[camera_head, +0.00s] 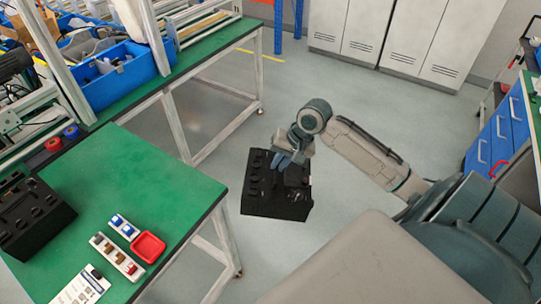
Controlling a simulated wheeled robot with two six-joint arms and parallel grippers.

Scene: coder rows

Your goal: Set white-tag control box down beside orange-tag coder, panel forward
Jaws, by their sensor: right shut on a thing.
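A black control box (275,198) with several knobs on its top hangs from my right gripper (284,158) over the floor, just right of the green table's edge. My right gripper is shut on the box's upper part, and its fingers hide some of that part. No white tag can be made out on the box. A similar black box (32,222) with knobs stands on the green table at the far left, partly cut off by the picture edge. I cannot make out an orange tag or tell which thing is the coder. My left gripper is not in view.
The green table (150,175) has clear room in its middle. A blue bin (115,75) stands behind. Blue drawers (492,145) stand right.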

